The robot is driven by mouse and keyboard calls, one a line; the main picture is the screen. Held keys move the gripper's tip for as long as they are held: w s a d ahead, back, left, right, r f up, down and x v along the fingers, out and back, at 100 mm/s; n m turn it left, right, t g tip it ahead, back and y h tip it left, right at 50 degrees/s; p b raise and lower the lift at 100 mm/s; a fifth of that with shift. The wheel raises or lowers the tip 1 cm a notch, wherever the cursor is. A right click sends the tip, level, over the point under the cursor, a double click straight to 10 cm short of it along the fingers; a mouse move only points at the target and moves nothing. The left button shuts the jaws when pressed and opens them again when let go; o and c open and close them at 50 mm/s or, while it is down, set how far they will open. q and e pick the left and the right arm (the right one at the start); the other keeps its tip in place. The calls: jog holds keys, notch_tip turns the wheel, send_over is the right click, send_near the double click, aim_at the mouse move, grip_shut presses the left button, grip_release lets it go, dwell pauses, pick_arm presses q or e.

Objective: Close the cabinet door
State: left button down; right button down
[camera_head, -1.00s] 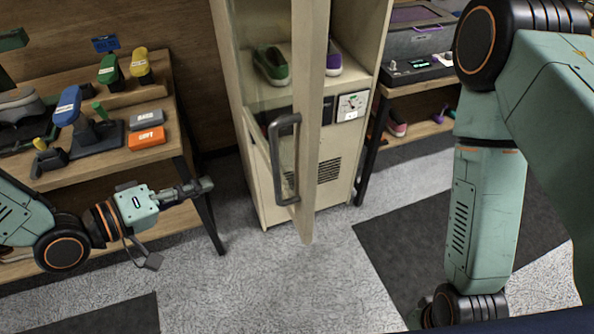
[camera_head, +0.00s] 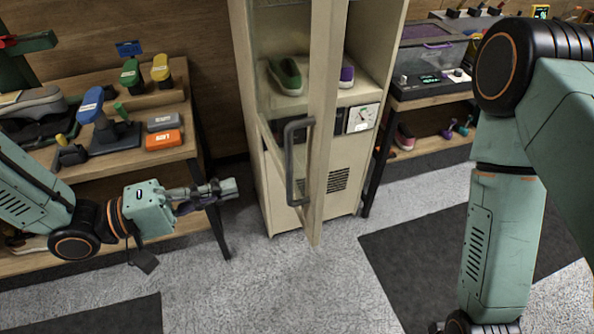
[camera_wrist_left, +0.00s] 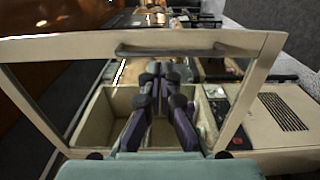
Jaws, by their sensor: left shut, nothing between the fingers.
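The beige cabinet (camera_head: 385,60) stands in the middle of the head view. Its door (camera_head: 324,150) is open and swung out toward me, seen nearly edge-on. The dark handle (camera_head: 290,175) is on the door's left face. My left gripper (camera_head: 232,188) is shut and empty, left of the handle with a visible gap in the picture. In the left wrist view the shut fingers (camera_wrist_left: 157,70) point toward the framed door (camera_wrist_left: 60,45), with its handle (camera_wrist_left: 170,50) just above the fingertips. Contact with the door cannot be told there. My right gripper is out of view.
A wooden shelf table (camera_head: 190,150) with brushes and boxes stands left, close behind my left arm. Shoes, one green (camera_head: 287,75), sit inside the cabinet. Another shelf (camera_head: 435,98) with a clear-lidded box stands right. The grey floor (camera_head: 260,290) in front is clear.

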pick_arm(q)
send_near(317, 167)
jog(key=shift+p+x, duration=0.55)
jog(key=shift+x, duration=2.55)
jog(key=shift+s+d+r, duration=0.1)
jog(key=shift+s+d, duration=0.05)
jog(key=shift+d, duration=0.3)
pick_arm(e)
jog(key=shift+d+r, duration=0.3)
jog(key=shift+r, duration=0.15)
pick_arm(q)
jog(key=shift+a, duration=0.2)
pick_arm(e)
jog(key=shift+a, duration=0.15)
pick_arm(q)
jog(key=shift+w+d, duration=0.1)
jog(key=shift+w, duration=0.1)
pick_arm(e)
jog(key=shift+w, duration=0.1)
